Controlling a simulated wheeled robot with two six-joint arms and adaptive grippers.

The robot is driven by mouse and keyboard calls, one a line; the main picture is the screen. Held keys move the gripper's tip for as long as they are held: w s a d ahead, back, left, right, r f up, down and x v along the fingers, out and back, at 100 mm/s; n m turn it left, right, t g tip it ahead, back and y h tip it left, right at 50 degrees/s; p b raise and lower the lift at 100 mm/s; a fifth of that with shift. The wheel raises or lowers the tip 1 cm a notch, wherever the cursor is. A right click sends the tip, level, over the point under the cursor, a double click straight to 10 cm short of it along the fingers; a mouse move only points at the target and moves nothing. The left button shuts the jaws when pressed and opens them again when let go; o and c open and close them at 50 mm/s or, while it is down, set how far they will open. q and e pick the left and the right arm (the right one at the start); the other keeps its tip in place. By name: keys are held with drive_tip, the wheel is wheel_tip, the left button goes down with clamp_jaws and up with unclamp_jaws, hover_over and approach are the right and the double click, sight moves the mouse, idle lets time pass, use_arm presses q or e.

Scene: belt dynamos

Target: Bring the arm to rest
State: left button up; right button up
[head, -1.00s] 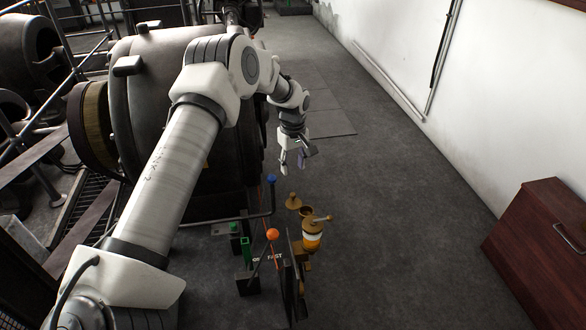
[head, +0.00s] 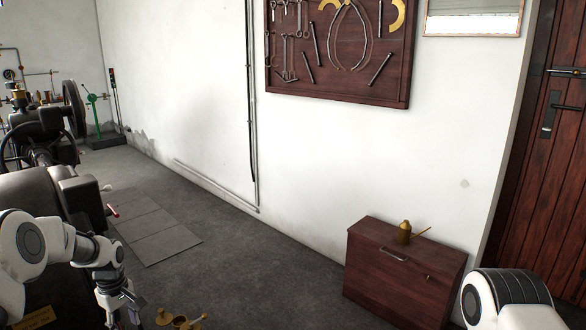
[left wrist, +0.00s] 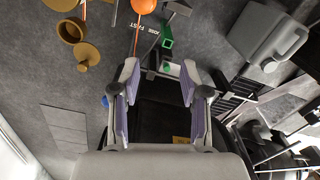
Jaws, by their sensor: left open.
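My left arm comes in at the lower left of the head view, bent downward beside the dark machine (head: 30,195). My left gripper (head: 128,318) hangs at its end, partly cut off by the bottom edge. In the left wrist view my left gripper (left wrist: 160,85) is open, with two purple-padded fingers apart and nothing between them. An orange ball knob (left wrist: 144,6) on a lever shows ahead of the fingers, apart from them. A white part of my right arm shows at the lower right of the head view; its gripper is not visible.
A dark red cabinet (head: 400,285) with a brass oil can (head: 405,233) on top is against the white wall. A tool board (head: 340,50) hangs above.

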use_arm(q)
drive_tip(key=s+d+f+m+g, duration=0.4)
drive_tip(key=s+d+f, duration=1.15)
drive_tip(key=s, duration=0.35)
drive_tip(key=s+d+m+t, duration=0.2)
drive_tip(key=s+m, duration=0.2)
drive_tip(key=s, duration=0.4)
drive_tip(key=s+d+m+t, duration=0.2)
drive_tip(key=s+d+m, duration=0.1)
drive_tip(key=s, duration=0.5)
drive_tip(key=shift+s+d+r+m+p, duration=0.15)
drive_tip(key=shift+s+m+p, duration=0.2)
drive_tip(key=shift+m, duration=0.55)
drive_tip(key=shift+w, duration=0.1)
